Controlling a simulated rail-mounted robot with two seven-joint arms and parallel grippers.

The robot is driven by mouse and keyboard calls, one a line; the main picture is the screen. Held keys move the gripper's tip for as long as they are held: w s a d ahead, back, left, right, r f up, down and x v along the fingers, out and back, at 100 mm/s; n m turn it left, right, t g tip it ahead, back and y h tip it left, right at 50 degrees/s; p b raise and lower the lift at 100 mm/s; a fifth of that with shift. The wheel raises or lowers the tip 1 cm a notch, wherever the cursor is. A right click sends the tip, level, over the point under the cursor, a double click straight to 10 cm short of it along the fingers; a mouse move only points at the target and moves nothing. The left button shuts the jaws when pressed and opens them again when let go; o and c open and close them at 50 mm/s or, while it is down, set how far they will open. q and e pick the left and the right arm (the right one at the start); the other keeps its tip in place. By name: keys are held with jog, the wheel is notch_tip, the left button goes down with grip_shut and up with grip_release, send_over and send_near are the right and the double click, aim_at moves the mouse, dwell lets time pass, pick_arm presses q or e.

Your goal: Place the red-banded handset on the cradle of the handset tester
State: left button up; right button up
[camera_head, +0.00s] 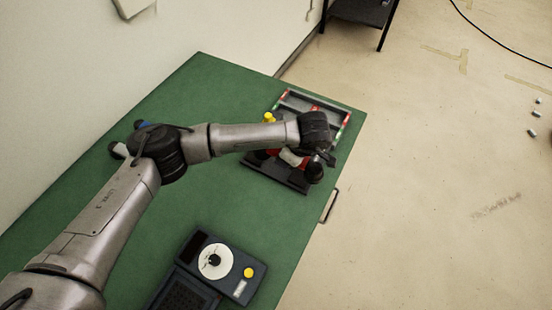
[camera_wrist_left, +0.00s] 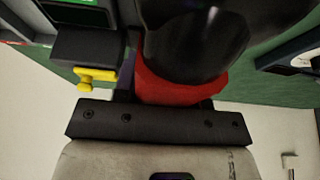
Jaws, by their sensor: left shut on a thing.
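The red-banded handset shows close up in the left wrist view, with a red band (camera_wrist_left: 180,88) and a glossy black rounded end (camera_wrist_left: 195,42). My left gripper (camera_head: 326,158) is shut on it at the band. In the head view the handset is partly hidden under my wrist, above or against a black base (camera_head: 282,177) near the table's right edge; I cannot tell if they touch. I cannot tell which unit is the tester. My right gripper is out of view.
A dark blue unit (camera_head: 215,266) with a white dial stands at the front. The green table (camera_head: 255,215) is clear between them.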

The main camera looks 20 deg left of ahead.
pick_arm(q)
jog(key=w+a+f, duration=0.1)
jog(key=a, duration=0.1)
jog(key=w+a+f, duration=0.1)
jog(key=a, duration=0.1)
jog(key=shift+w+f, duration=0.2)
jog(key=shift+f, duration=0.2)
jog(key=shift+f+b, duration=0.5)
jog(key=shift+f, duration=1.55)
jog(key=shift+f, duration=0.15)
jog(key=o, duration=1.1)
jog(key=shift+c, duration=0.2)
